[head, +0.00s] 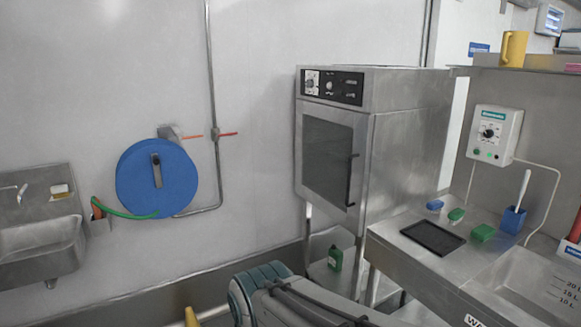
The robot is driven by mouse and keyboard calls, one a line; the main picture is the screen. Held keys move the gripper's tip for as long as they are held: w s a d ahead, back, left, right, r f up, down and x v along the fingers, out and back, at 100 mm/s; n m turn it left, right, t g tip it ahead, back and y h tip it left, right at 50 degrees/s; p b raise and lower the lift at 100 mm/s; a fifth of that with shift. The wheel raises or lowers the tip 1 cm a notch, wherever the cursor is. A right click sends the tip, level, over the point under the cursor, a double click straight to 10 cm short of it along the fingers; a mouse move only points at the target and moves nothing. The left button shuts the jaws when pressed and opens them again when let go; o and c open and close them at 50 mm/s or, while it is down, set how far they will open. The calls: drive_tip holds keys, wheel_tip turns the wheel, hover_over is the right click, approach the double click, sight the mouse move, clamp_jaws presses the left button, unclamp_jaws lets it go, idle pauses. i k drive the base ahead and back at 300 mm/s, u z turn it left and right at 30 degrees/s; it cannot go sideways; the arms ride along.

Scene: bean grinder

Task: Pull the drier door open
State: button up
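The drier (410,140) is a steel cabinet on legs at the centre right. Its door (326,155) has a dark glass panel and looks closed. A dark vertical bar handle (350,180) is on the right side of the door. Above the door is a black control panel (330,86) with a knob and dials. A grey and teal part of my arm is at the bottom centre, below and in front of the drier. My gripper does not show, so its opening and its distance from the handle cannot be seen.
A steel counter (400,262) with a black tray (433,236) and small coloured brushes stands right of the drier. A blue hose reel (157,178) and a sink (40,240) are on the left wall. A green bottle (335,258) stands beneath the drier.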

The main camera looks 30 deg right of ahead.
sight(351, 219)
drive_tip(key=k, duration=0.55)
drive_tip(key=z, duration=1.05)
drive_tip(key=i, duration=2)
drive_tip(key=u, duration=0.9)
